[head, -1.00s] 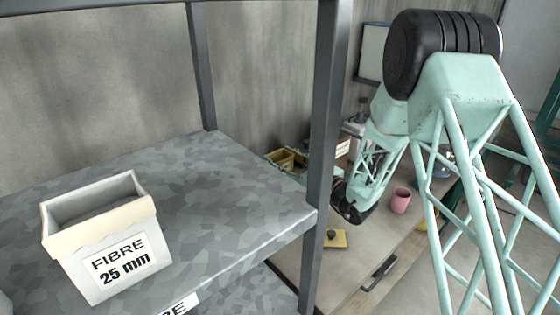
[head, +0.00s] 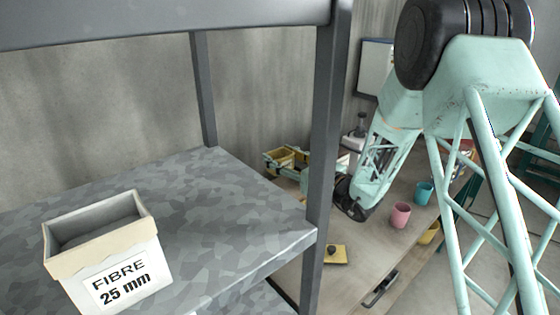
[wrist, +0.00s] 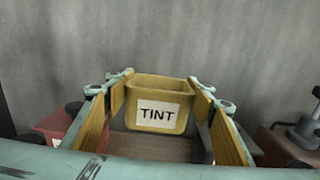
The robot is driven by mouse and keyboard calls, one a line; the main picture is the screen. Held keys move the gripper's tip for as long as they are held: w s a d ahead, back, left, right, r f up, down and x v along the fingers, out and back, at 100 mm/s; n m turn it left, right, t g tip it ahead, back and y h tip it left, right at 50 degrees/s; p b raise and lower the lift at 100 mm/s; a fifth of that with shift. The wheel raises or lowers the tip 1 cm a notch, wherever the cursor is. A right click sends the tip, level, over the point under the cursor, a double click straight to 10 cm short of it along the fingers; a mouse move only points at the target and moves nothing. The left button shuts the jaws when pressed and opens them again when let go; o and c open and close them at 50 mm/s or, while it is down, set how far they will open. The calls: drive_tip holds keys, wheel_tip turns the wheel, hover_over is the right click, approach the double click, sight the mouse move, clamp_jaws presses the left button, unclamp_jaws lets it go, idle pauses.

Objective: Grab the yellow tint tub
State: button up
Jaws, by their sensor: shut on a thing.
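The yellow tint tub (wrist: 157,103) is upright between the two wood-faced fingers of my gripper (wrist: 158,92) in the wrist view, with its white TINT label towards the camera. My gripper is shut on it, one finger along each side. In the head view the tub (head: 283,156) shows small beyond the shelf post, with my gripper (head: 287,161) around it. The tub's underside is hidden.
A grey shelf (head: 215,205) with a FIBRE 25 mm bin (head: 110,280) and a dark post (head: 325,150) stands in front. The bench (head: 370,245) holds a pink cup (head: 400,215), a teal cup (head: 423,193) and a flat yellow item (head: 335,254).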

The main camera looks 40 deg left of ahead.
drive_tip(key=shift+r, duration=0.5)
drive_tip(key=shift+r, duration=0.15)
idle(0.7)
